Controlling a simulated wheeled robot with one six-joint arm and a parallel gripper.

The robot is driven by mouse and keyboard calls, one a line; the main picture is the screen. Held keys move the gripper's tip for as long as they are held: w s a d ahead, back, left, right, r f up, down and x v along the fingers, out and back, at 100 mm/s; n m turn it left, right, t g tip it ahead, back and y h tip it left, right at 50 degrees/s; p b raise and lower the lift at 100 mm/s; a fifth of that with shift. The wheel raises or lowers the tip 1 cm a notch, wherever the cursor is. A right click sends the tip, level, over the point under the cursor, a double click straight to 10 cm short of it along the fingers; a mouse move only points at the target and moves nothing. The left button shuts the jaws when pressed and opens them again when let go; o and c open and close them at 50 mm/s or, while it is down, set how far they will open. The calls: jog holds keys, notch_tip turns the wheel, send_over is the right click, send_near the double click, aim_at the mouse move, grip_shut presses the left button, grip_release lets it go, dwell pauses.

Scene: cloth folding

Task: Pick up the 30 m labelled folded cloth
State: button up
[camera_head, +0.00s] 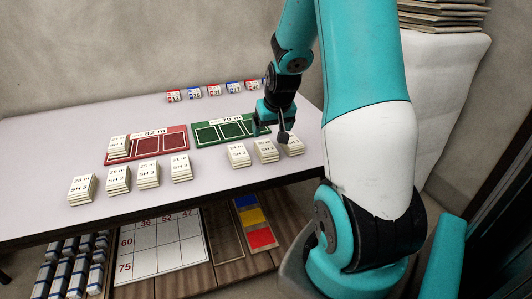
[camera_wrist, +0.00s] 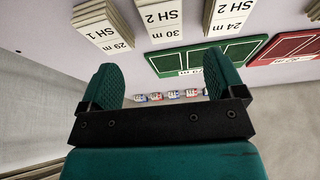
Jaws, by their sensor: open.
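The 30 m folded cloth (camera_head: 265,152) is a cream stack labelled "30 m SH 2", in the middle of three stacks at the right of the table. In the wrist view the 30 m cloth (camera_wrist: 167,22) appears upside down at the top, beyond and between my fingers. My gripper (camera_head: 270,131) is over the table just behind these stacks. In the wrist view my gripper (camera_wrist: 162,78) is open, with nothing between its green fingers. In the head view, the gripper partly covers the 29 m cloth (camera_head: 294,149).
The 29 m cloth (camera_wrist: 103,25) and 24 m cloth (camera_wrist: 229,22) stand close on either side of the 30 m cloth. A green tray (camera_head: 205,133) and red tray (camera_head: 150,133) lie left of my gripper. Small labelled blocks (camera_head: 214,90) line the back. Several stacks (camera_head: 148,175) stand further left.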

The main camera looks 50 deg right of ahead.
aim_at(266, 146)
jog(key=x, duration=0.5)
jog(key=b+x, duration=0.1)
jog(key=x, duration=0.4)
jog(key=shift+w+a+f, duration=0.1)
jog(key=shift+w+a, duration=0.05)
jog(key=shift+w, duration=0.1)
jog(key=shift+f, duration=0.1)
jog(key=c, duration=1)
